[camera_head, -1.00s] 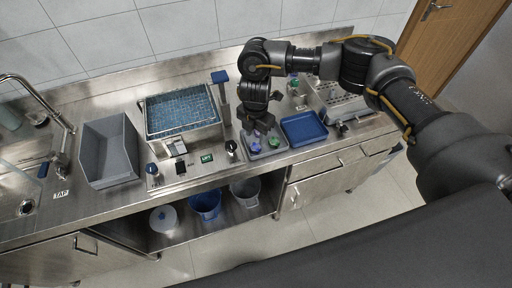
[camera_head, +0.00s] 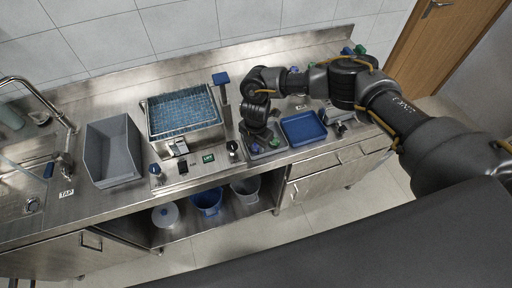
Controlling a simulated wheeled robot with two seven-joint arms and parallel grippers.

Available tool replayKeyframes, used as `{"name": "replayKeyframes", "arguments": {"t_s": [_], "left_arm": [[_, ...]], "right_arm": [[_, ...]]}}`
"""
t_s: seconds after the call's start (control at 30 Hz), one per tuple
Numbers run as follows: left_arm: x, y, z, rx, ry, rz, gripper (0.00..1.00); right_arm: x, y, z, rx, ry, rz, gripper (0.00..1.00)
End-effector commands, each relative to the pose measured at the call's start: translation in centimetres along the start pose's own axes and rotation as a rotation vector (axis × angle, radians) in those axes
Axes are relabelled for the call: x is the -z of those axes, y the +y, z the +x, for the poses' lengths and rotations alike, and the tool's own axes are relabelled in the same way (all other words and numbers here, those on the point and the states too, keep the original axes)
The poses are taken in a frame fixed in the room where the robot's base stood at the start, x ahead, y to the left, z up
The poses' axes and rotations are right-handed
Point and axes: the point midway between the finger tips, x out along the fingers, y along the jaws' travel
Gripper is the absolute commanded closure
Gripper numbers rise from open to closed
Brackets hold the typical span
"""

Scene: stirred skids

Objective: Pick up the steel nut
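I cannot make out a steel nut in this view. My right gripper (camera_head: 262,137) points down over a small grey tray (camera_head: 270,155), at or just above its contents. A purple-blue piece (camera_head: 255,148) and a green piece (camera_head: 274,142) show in that tray, close to the fingers. The fingers are dark and small, so their opening, and anything between them, cannot be told. The gripper hides the back part of the tray. My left gripper is not in view.
A blue tray (camera_head: 322,133) lies right of the grey tray. A post with a blue top (camera_head: 221,78) and a steel bath with a blue rack (camera_head: 183,112) stand left. A deep grey bin (camera_head: 112,165) is farther left. Blue and green-topped items (camera_head: 353,50) stand at the back right.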

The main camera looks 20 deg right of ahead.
Motion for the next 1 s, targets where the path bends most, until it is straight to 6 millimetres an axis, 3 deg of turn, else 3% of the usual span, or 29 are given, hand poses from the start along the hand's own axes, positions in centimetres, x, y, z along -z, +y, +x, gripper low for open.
{"name": "replayKeyframes", "arguments": {"t_s": [0.03, 0.2, 0.57, 0.77, 1.0], "left_arm": [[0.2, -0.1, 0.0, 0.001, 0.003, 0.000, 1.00], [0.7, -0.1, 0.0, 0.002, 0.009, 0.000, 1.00], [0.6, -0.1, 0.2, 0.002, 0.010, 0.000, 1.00], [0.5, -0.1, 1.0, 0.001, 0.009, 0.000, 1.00], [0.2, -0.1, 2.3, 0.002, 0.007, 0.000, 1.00]], "right_arm": [[0.0, 0.0, 0.0, 0.000, 0.000, 0.000, 0.70], [0.0, 0.0, -0.1, 0.000, 0.000, 0.000, 0.90], [-0.1, 0.0, -0.6, 0.000, 0.000, 0.000, 0.90], [0.0, 0.1, -3.3, -0.005, -0.001, -0.002, 0.90], [4.4, -0.9, -8.6, -0.008, -0.004, -0.012, 0.90]]}}
